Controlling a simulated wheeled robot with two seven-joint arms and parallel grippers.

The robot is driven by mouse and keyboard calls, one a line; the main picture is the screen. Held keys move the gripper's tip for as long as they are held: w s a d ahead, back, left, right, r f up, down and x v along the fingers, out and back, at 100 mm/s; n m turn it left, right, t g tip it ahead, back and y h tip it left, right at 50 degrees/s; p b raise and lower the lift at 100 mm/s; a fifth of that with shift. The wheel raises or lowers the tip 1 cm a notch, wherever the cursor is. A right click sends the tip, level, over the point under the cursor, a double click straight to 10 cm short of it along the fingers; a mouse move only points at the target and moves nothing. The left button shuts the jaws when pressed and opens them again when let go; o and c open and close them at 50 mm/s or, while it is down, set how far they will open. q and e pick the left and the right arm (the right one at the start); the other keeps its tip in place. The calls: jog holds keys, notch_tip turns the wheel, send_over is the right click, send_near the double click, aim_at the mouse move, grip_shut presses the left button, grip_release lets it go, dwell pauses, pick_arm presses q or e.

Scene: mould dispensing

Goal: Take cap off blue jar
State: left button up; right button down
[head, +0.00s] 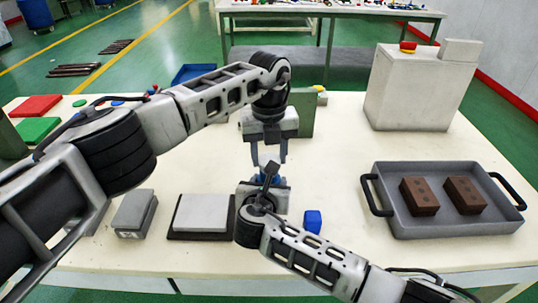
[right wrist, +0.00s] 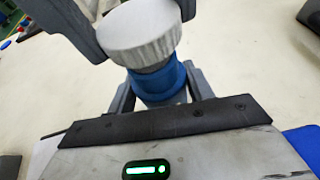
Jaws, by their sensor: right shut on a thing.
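The blue jar (right wrist: 160,82) stands upright between the fingers of my right gripper (right wrist: 160,95), which is shut on its body. A ribbed light grey cap (right wrist: 139,32) sits on top of the jar. My left gripper (head: 269,158) comes down from above with its fingers spread, one on each side of the cap. Its fingers also show beside the cap in the right wrist view (right wrist: 138,25), and I cannot tell if they touch it. In the head view the jar is mostly hidden by my grippers.
A small blue block (head: 313,221) lies right of my right gripper. A dark tray (head: 455,231) with two brown blocks stands at the right. A grey box with a red button (head: 408,95) stands behind it. A flat grey plate (head: 201,213) lies left of my right gripper.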

pick_arm(q)
jog(key=shift+r, duration=2.05)
pick_arm(e)
jog(key=c, duration=0.5)
grip_release()
